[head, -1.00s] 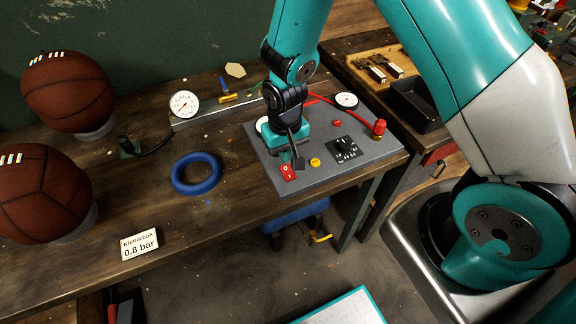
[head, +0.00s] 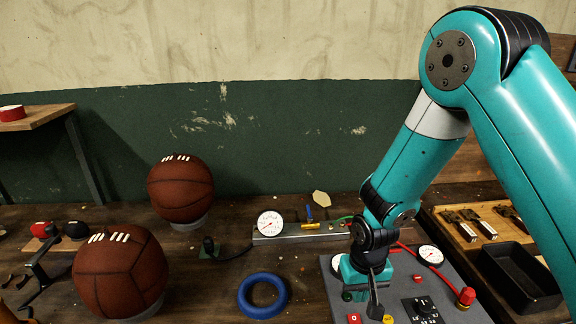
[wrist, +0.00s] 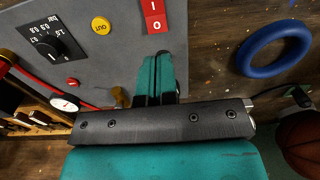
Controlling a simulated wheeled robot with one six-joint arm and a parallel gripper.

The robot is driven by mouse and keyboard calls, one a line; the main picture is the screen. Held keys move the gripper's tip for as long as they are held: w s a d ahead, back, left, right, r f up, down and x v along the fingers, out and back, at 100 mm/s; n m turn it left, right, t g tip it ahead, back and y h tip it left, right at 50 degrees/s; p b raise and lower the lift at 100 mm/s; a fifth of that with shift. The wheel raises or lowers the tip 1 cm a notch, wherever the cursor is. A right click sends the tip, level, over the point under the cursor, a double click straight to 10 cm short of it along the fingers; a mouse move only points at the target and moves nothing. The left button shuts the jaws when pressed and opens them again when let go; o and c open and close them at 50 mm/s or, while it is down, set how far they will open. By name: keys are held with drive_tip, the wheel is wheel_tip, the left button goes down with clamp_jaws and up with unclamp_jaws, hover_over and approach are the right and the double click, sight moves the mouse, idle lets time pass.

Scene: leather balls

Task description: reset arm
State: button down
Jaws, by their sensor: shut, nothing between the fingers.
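My gripper (head: 375,300) hangs at the end of my teal arm, over the grey control panel (head: 457,309) on the workbench. In the wrist view the two teal fingers of my gripper (wrist: 158,72) lie together, shut and empty, near the red rocker switch (wrist: 154,16) marked I and O. I cannot tell whether the fingertips touch the panel. The yellow OUT button (wrist: 101,25) and the black dial (wrist: 50,43) are left of the fingers in that view. In the head view the switch (head: 354,319) is at the bottom edge.
Two brown leather balls stand at the left, one behind (head: 180,190) and one in front (head: 120,275). A blue ring (head: 262,296) lies on the bench between them and the panel. A gauge (head: 270,222), a red hose (head: 425,258) and a black tray (head: 520,280) are nearby.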

drive_tip(key=s+a+r+n+y+b, duration=0.1)
drive_tip(key=s+a+r, duration=0.15)
drive_tip(key=r, duration=0.45)
drive_tip(key=s+a+r+n+y+b, duration=0.1)
drive_tip(key=s+r+n, duration=0.15)
drive_tip(key=r, duration=0.45)
drive_tip(key=s+r+n+y+b, duration=0.2)
drive_tip(key=s+r, duration=0.6)
drive_tip(key=s, duration=0.5)
drive_tip(key=shift+s+a+r+n, duration=0.2)
drive_tip(key=shift+s+a+n, duration=0.1)
drive_tip(key=shift+n, duration=0.35)
drive_tip(key=shift+w, duration=0.1)
